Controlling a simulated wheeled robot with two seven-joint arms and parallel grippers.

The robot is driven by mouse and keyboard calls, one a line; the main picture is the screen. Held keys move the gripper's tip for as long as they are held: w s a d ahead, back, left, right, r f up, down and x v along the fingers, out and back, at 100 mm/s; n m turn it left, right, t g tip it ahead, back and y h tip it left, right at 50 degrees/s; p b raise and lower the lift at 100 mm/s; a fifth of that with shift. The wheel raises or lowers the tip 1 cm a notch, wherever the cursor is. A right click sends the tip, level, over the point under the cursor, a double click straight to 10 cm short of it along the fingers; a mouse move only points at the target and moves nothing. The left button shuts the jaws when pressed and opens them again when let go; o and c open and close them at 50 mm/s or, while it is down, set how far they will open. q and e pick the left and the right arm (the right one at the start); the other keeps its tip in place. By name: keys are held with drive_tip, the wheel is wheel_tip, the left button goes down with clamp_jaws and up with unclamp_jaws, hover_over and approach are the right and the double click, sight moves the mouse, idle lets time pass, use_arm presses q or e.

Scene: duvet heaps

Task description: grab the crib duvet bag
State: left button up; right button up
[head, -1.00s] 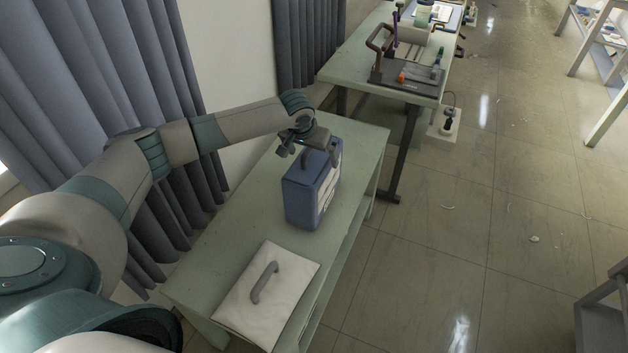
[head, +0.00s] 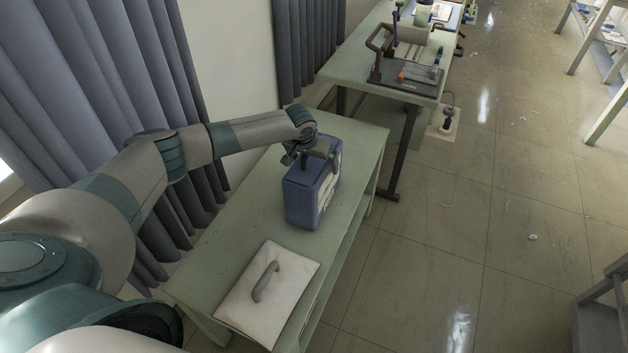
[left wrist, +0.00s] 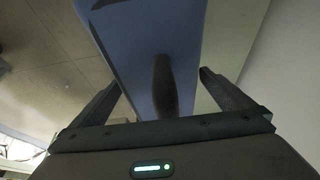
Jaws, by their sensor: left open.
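A blue boxy bag (head: 303,202) with a pale side panel stands upright on the green table (head: 225,228). In the left wrist view the blue bag (left wrist: 140,35) fills the upper middle, with its dark handle (left wrist: 164,88) rising towards me. My left gripper (head: 318,158) is at the bag's top in the head view. Its fingers are open, one on each side of the handle in the left wrist view, with gaps showing. A flat white bag (head: 245,304) with a grey handle lies nearer on the same table. I see no readable label on either bag. My right gripper is out of view.
A second table (head: 350,66) beyond holds a dark tray (head: 410,75) with a handle and small items. Grey curtains (head: 100,90) and a wall run along the left. The tiled floor (head: 450,240) on the right is mostly clear.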

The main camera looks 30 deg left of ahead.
use_arm(q)
drive_tip(key=shift+c, duration=0.3)
drive_tip(key=shift+w, duration=0.1)
drive_tip(key=c, duration=1.9)
drive_tip(key=shift+r, duration=0.15)
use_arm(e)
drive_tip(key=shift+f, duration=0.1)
